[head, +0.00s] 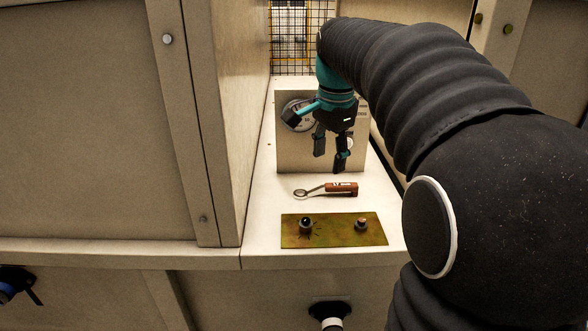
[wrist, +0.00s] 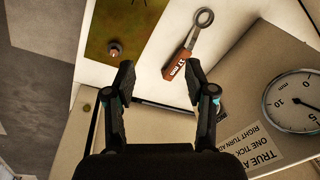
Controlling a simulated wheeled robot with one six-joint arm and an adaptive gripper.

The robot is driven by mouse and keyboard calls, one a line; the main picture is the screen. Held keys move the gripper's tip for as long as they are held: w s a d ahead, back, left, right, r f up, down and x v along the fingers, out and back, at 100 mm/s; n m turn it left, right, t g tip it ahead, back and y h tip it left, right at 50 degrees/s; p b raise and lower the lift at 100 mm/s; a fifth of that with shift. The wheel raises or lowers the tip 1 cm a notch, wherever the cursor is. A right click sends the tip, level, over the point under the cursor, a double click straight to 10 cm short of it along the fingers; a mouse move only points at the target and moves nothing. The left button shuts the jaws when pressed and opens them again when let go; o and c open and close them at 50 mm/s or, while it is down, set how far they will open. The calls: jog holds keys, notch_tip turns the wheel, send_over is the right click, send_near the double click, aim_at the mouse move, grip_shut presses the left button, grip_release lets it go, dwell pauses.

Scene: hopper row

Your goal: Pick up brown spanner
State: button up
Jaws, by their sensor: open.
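The brown spanner (head: 342,188) lies on the pale shelf between a greenish plate and an upright panel. It has a brown handle with a label and a grey ring end, which points left in the head view. The spanner also shows in the wrist view (wrist: 178,65), ahead of the fingertips, with its ring end at the top. My gripper (head: 329,163) hangs above the shelf in front of the panel, pointing down. In the wrist view my gripper (wrist: 158,75) is open and empty, and the handle end lies beyond the right fingertip.
The greenish plate (head: 345,236) with two knobs lies near the shelf's front edge. The upright panel (head: 290,155) with a dial (wrist: 296,100) and printed label stands behind the spanner. A tall beige wall (head: 222,110) bounds the shelf on the left.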

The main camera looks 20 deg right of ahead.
jog(key=w+d+m+g, duration=0.1)
jog(key=w+d+m, duration=0.4)
jog(key=w+d, duration=0.15)
jog(key=m+b, duration=0.1)
send_near(337, 184)
jog(key=shift+g, duration=0.3)
notch_tip(337, 184, down, 5)
jog(key=shift+w+f, duration=0.1)
jog(key=shift+w+d+f+b, duration=0.15)
jog(key=shift+f+b, duration=0.35)
jog(key=shift+f, duration=2.05)
grip_shut()
